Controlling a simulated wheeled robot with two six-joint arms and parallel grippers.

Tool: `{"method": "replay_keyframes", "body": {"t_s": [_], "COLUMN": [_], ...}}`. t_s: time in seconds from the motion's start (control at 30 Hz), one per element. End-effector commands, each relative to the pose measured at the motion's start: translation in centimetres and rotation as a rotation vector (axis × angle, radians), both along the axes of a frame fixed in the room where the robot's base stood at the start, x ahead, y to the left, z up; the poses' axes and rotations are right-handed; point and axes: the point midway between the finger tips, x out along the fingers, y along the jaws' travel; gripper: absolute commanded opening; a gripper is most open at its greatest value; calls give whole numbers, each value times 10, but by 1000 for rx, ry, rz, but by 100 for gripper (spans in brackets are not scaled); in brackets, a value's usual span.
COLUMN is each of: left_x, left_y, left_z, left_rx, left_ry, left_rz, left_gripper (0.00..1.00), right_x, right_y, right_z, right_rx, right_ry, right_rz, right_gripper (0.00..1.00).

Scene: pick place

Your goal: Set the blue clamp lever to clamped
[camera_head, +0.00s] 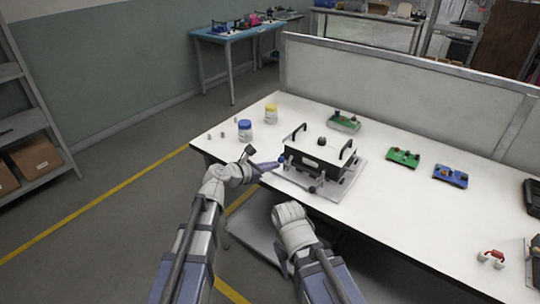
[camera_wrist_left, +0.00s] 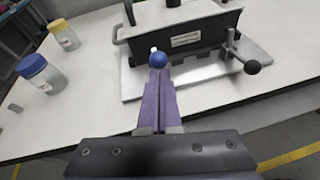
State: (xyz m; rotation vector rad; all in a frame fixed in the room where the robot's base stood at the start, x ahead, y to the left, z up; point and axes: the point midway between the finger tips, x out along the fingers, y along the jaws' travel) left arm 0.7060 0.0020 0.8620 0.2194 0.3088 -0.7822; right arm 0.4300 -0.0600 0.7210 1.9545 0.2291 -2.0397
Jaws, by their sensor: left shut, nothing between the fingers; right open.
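The blue clamp lever's round knob (camera_wrist_left: 158,61) shows just beyond my left fingertips, at the left front of a black box-like fixture (camera_wrist_left: 188,32). A small pale piece shows behind the knob; the rest of the lever is hidden. In the head view the blue knob (camera_head: 281,159) sits at the fixture's left side. My left gripper (camera_wrist_left: 157,72) is shut and empty, its purple fingers pointing at the knob, touching or very close; I cannot tell which. In the head view my left gripper (camera_head: 268,167) is over the table's front edge. My right wrist is low in front of the table; its fingers are hidden.
The fixture stands on a grey plate (camera_wrist_left: 205,80) and has a black-knobbed lever (camera_wrist_left: 252,67) at its front right. A blue-lidded jar (camera_head: 245,130) and a yellow-lidded jar (camera_head: 271,113) stand left. Green (camera_head: 403,158) and blue (camera_head: 450,176) boards lie right.

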Motion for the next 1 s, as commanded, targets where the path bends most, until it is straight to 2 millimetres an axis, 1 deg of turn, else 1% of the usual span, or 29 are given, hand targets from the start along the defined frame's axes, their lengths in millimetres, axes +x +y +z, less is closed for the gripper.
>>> {"method": "replay_keyframes", "body": {"t_s": [0.03,0.1,0.3,0.5,0.6,0.7,1.0], "left_x": [5,8,17,28,32,34,39], "left_y": [-2,-4,-11,-18,-21,-23,-28], "left_z": [17,21,31,38,40,40,40], "left_rx": [22,56,153,247,287,313,324], "left_ry": [29,75,209,337,392,429,443], "left_rz": [-1,-2,-1,-1,-1,1,2], "left_gripper": [0,0,0,0,0,0,0], "right_x": [0,0,0,0,0,0,0], "right_y": [0,0,0,0,0,0,0], "right_z": [24,39,81,114,126,132,135], "right_rx": [0,0,0,0,0,0,0], "right_ry": [0,0,0,0,0,0,0], "right_rz": [0,0,0,-1,-1,-1,-1], "right_gripper": [47,47,47,47,47,47,47]}}
